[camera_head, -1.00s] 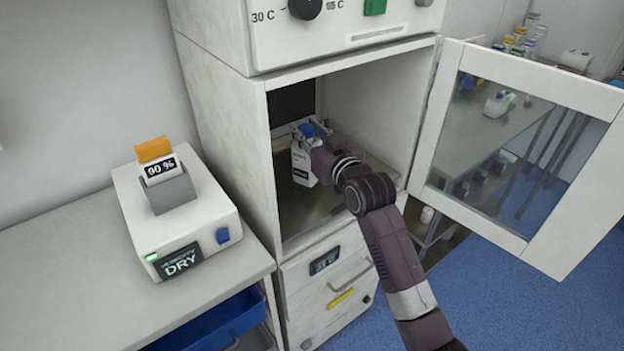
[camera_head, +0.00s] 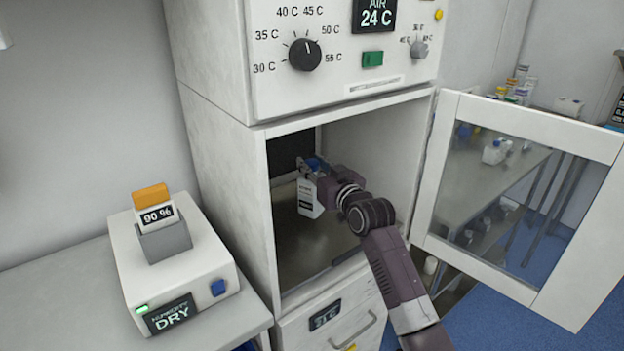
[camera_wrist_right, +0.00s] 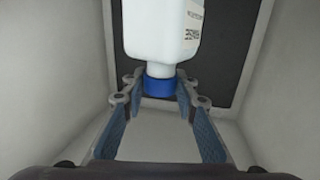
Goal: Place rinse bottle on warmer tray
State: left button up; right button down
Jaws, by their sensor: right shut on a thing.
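The rinse bottle (camera_head: 309,194) is white with a label and a blue cap. In the head view it is inside the open warmer cabinet, upright and partly hidden by my right gripper (camera_head: 318,172). In the right wrist view the bottle (camera_wrist_right: 162,35) has its blue cap (camera_wrist_right: 160,87) between the fingertips of my right gripper (camera_wrist_right: 160,88), which is shut on it. The warmer tray (camera_head: 300,250) is the grey floor of the cabinet, below the bottle. I cannot tell whether the bottle's base touches it. My left gripper is not in view.
The glass door (camera_head: 520,190) stands open at the right. The cabinet's left wall (camera_head: 235,190) and the control panel (camera_head: 340,50) frame the opening. A white humidity device (camera_head: 175,270) stands on the counter (camera_head: 60,310) at the left.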

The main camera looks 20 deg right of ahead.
jog(key=shift+f, duration=1.65)
jog(key=c, duration=2)
grip_release()
jog(key=shift+f, duration=0.3)
jog(key=o, duration=0.5)
jog(key=shift+s, duration=0.1)
jog(key=shift+c, duration=0.2)
jog(key=shift+r, duration=0.15)
jog(key=s+d, duration=0.2)
jog(key=s, duration=0.9)
jog(key=shift+s+r+b, duration=0.3)
jog(key=shift+s+b, duration=0.05)
jog(key=shift+s, duration=0.05)
